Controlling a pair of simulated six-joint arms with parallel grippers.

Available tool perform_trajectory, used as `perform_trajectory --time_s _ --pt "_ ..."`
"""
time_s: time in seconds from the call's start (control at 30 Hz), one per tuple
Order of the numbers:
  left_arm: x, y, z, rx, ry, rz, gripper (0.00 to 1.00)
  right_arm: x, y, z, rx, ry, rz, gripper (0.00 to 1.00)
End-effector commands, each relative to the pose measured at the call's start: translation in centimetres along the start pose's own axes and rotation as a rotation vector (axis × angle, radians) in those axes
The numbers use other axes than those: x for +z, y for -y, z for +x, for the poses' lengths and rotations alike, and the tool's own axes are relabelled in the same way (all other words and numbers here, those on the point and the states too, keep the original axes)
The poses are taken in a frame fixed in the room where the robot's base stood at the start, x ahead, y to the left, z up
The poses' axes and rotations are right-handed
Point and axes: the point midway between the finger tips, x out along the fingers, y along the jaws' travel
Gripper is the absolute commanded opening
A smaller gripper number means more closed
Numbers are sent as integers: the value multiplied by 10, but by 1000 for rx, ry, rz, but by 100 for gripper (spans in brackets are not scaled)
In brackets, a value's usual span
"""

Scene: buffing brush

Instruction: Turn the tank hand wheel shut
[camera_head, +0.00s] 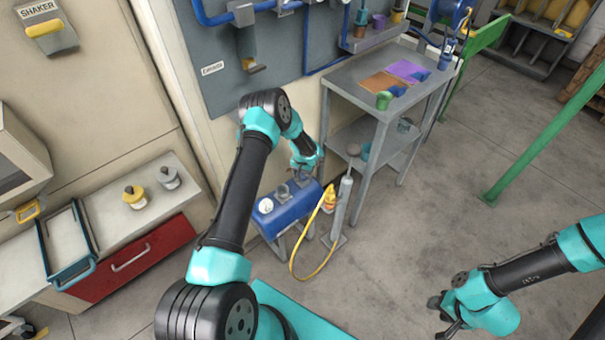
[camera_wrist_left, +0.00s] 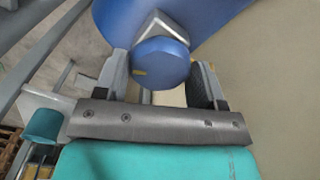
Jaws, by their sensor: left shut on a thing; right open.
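The blue tank (camera_head: 285,210) lies low on a stand beside the wall, with a white round gauge (camera_head: 265,205) on its left end. In the left wrist view, a round blue hand wheel (camera_wrist_left: 160,62) with a small yellow mark sits in front of the blue tank body (camera_wrist_left: 205,15). My left gripper (camera_head: 304,172) is at the tank's right end, its fingers on either side of the hand wheel and shut on it. The gripper hides the wheel in the head view. My right gripper (camera_head: 441,313) is open and empty over the floor at the right.
A grey pump (camera_head: 342,205) with a yellow hose (camera_head: 318,250) stands just right of the tank. A grey metal table (camera_head: 385,85) stands behind it. A counter (camera_head: 150,200) with a red drawer is at the left.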

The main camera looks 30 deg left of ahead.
Motion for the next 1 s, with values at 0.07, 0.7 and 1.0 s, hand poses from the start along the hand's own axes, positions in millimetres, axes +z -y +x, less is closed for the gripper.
perform_trajectory --time_s 0.07,0.7,1.0 --pt "0 0 0 0 0 72 40 0 0 0 0 0 0 43" --pt "0 0 0 0 0 472 40 0 0 0 0 0 0 43" --pt "0 0 0 0 0 492 40 0 0 0 0 0 0 43"
